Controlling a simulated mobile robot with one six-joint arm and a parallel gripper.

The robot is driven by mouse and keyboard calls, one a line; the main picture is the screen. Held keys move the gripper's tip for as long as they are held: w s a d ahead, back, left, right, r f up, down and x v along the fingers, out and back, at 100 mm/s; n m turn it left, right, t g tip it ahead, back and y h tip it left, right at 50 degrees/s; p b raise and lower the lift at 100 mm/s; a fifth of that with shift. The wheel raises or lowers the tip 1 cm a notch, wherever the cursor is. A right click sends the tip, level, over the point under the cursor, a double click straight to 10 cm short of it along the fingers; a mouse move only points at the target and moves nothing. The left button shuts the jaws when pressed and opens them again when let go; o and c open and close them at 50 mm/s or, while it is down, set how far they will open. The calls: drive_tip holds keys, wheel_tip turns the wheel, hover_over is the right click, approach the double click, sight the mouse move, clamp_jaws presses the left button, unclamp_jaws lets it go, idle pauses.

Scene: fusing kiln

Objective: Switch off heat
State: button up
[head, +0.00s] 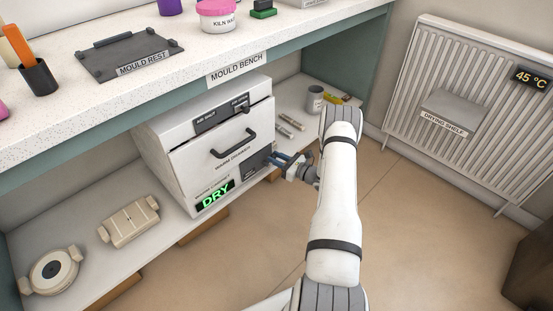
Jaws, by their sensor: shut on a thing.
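A white box-shaped heating unit (185,160) stands on the shelf under the mould bench. Its front has a black handle (233,145), which looks closed against it, and a lit green display (216,195) reading DRY. A dark control panel (249,171) sits at the lower right of the front. My gripper (273,160) is at the right edge of this panel, with its blue-grey fingers reaching to it from the right. It is shut on a small control there, mostly hidden by the fingers. The control's setting cannot be read.
The mould bench (236,67) overhangs the unit. Two cream moulds (130,221) (53,271) lie on the shelf at left. A wall radiator (450,145) shows 45 °C. The floor (410,230) is clear.

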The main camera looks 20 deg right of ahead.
drive_tip(key=shift+r+n, duration=0.15)
drive_tip(key=shift+n, duration=0.15)
drive_tip(key=n, duration=0.2)
drive_tip(key=a+n, duration=0.1)
drive_tip(key=shift+s+r+g+h, duration=0.2)
drive_tip(key=shift+r+g+h, duration=0.1)
drive_tip(key=shift+r, duration=0.1)
drive_tip(key=n, duration=0.1)
drive_tip(key=a+n+b, duration=0.1)
drive_tip(key=n, duration=0.1)
drive_tip(key=a+n+h, duration=0.1)
drive_tip(key=n, duration=0.1)
drive_tip(key=shift+s+r+b, duration=0.1)
drive_tip(key=shift+s+b, duration=0.2)
drive_tip(key=shift+s, duration=0.05)
drive_tip(key=n, duration=0.1)
drive_tip(key=a+n+b, duration=0.1)
drive_tip(key=n+h+b, duration=0.1)
drive_tip(key=shift+s+a+f, duration=0.2)
drive_tip(key=shift+f, duration=0.05)
drive_tip(key=n+b, duration=0.2)
drive_tip(key=a+n+h+b, duration=0.1)
drive_tip(key=shift+s+f, duration=0.2)
drive_tip(key=shift+f, duration=0.05)
drive_tip(key=shift+a+n+b, duration=0.1)
drive_tip(key=shift+n+b, duration=0.4)
drive_tip(key=shift+b, duration=0.2)
drive_tip(key=o, duration=1)
drive_tip(key=shift+s, duration=0.1)
drive_tip(key=shift+c, duration=0.2)
